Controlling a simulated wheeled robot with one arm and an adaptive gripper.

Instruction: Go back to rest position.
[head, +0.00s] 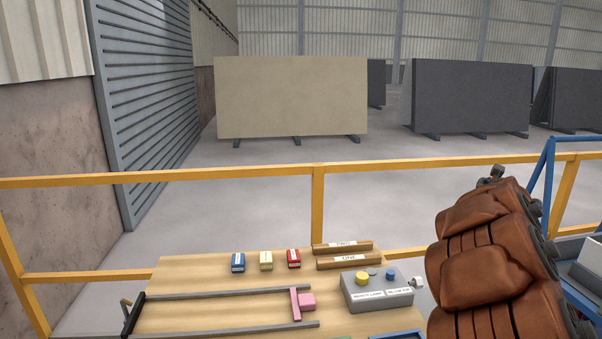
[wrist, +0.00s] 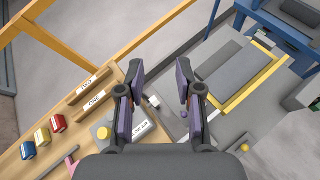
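My gripper (wrist: 160,95) shows in the wrist view with its two dark, purple-padded fingers spread apart and nothing between them. It is above the area at the right end of the wooden table (head: 220,265), near a grey control box (head: 378,292) with a yellow knob and a blue knob. In the head view my brown-covered arm (head: 490,255) rises at the right, and the gripper itself cannot be made out there.
Two labelled brown bars (head: 348,262) lie behind the control box. A pink piece (head: 306,302) sits by grey rails. A yellow railing (head: 318,210) runs behind the table. Blue-framed equipment (wrist: 285,35) stands at the right.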

